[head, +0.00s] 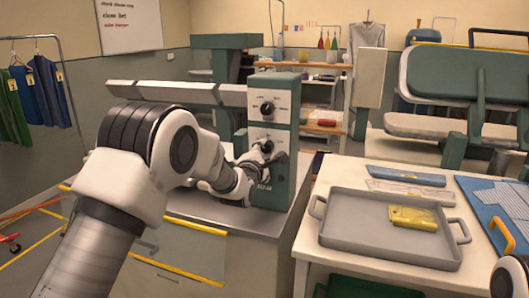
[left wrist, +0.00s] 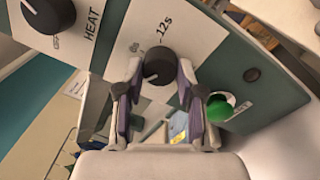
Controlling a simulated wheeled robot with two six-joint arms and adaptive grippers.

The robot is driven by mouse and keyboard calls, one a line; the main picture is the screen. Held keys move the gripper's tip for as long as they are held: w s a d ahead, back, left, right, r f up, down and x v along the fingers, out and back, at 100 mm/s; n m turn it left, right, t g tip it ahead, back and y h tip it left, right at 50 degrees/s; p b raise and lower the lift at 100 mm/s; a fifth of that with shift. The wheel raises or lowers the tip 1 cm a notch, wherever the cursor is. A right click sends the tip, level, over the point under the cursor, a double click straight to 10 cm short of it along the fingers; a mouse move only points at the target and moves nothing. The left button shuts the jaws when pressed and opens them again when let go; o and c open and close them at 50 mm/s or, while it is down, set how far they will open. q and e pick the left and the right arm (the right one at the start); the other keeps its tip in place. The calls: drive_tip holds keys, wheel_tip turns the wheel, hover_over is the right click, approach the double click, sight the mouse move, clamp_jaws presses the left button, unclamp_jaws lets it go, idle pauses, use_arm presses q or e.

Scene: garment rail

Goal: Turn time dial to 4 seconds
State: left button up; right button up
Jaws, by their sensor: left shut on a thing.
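The grey-green press control box (head: 273,85) stands on the bench with white dial panels on its front. The lower black dial, the time dial (left wrist: 160,66), sits by the "12s" marking in the left wrist view. A light pointer mark shows on its lower left side in that view; the exact setting cannot be read. My left gripper (head: 262,157) is at this dial, with its fingers (left wrist: 157,76) closed on both sides of it. The upper black dial (head: 267,108) is the heat dial; it also shows by the "HEAT" label (left wrist: 52,12). My right gripper is out of view.
A grey tray (head: 345,240) with a yellow item (head: 412,218) stands on the right-hand table. A clothes rail (head: 62,75) stands at left.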

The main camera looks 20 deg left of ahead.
use_arm(q)
drive_tip(key=o, duration=1.2)
drive_tip(key=shift+c, duration=0.2)
drive_tip(key=s, duration=1.2)
drive_tip(key=shift+f, duration=0.4)
drive_tip(key=shift+a, duration=0.1)
